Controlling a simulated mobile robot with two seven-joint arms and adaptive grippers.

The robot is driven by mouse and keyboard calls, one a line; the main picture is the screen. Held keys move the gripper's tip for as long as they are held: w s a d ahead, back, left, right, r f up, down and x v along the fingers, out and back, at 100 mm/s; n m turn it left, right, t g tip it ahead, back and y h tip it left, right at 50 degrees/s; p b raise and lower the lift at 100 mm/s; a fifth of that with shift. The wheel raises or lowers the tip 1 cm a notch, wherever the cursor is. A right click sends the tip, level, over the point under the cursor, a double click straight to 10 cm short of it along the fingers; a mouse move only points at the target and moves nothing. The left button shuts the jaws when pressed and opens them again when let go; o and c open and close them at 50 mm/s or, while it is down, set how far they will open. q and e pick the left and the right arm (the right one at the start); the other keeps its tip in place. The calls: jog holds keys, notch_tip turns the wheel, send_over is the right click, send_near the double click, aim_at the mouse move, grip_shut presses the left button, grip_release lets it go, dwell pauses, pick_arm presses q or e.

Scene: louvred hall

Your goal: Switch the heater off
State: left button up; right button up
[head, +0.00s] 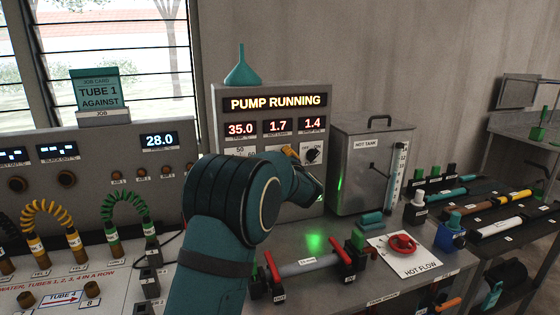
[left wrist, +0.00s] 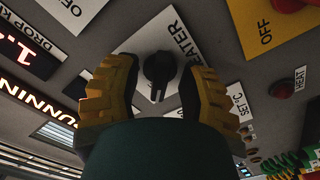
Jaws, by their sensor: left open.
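The heater knob (left wrist: 160,72) is a black rotary knob on a white plate marked HEATER (left wrist: 177,40), seen in the left wrist view. Its pointer faces down in that picture; the position marks are not readable. My left gripper (left wrist: 160,85) is open, with one yellow-and-black finger on each side of the knob; I see no clear contact. In the head view my left gripper (head: 305,172) is at the front of the grey control panel (head: 222,122), and my arm hides the heater knob there.
Another black knob (head: 313,155) sits on a white plate under the right display. The hot tank (head: 366,166) stands right of the panel. A red hot flow valve (head: 402,245) and a clear pipe (head: 308,265) are on the bench. A teal funnel (head: 242,70) stands on the panel.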

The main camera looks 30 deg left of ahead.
pick_arm(q)
jog(key=v, duration=0.4)
dwell(0.4)
notch_tip(320, 180, up, 12)
jog(key=s+d+p, duration=0.2)
jog(key=p, duration=0.7)
jog(key=shift+w+d, duration=0.1)
jog(key=shift+f, duration=0.1)
dwell(0.3)
